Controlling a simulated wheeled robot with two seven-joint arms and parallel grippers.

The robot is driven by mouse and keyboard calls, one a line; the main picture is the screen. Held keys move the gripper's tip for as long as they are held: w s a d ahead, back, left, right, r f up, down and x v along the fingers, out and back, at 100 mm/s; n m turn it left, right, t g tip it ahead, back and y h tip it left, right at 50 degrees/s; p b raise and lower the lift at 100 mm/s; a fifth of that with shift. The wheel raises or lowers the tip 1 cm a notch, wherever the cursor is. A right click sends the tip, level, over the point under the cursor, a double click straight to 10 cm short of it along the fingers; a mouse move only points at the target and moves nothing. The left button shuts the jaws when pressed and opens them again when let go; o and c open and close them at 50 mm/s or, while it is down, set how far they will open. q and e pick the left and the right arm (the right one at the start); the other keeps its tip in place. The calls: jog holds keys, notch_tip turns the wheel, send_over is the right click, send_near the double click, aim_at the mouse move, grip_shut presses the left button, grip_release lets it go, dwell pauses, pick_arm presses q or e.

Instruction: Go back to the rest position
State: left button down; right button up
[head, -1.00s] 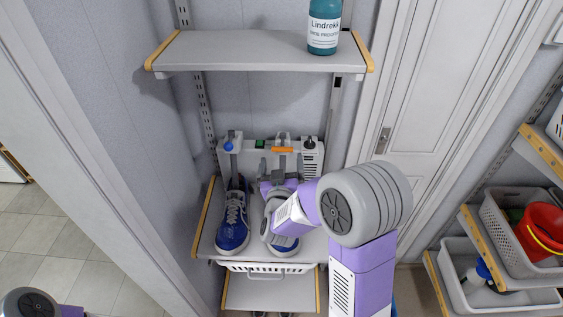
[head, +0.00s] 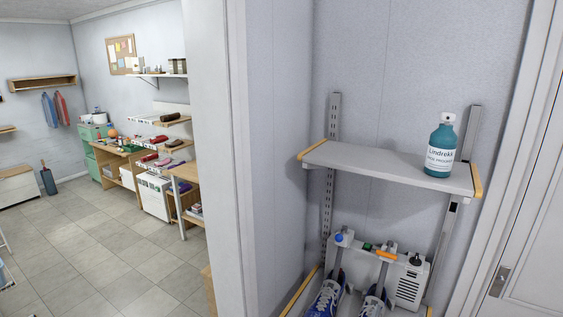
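Neither of my grippers shows in the head view now, and no part of my arms is in the picture. A pair of blue and white sneakers stands at the bottom edge, the left shoe (head: 326,298) and the right shoe (head: 373,303), both cut off by the frame. Behind them is a white device (head: 408,283) with a blue knob, an orange part and a vent grille. Grey upright parts of it reach down to the shoes.
A teal bottle (head: 440,150) stands on the upper shelf (head: 375,168) above the shoes. A white door (head: 520,230) is at the right. A wall edge (head: 222,150) separates the alcove from a room at left with open tiled floor (head: 110,240) and a workbench (head: 127,163).

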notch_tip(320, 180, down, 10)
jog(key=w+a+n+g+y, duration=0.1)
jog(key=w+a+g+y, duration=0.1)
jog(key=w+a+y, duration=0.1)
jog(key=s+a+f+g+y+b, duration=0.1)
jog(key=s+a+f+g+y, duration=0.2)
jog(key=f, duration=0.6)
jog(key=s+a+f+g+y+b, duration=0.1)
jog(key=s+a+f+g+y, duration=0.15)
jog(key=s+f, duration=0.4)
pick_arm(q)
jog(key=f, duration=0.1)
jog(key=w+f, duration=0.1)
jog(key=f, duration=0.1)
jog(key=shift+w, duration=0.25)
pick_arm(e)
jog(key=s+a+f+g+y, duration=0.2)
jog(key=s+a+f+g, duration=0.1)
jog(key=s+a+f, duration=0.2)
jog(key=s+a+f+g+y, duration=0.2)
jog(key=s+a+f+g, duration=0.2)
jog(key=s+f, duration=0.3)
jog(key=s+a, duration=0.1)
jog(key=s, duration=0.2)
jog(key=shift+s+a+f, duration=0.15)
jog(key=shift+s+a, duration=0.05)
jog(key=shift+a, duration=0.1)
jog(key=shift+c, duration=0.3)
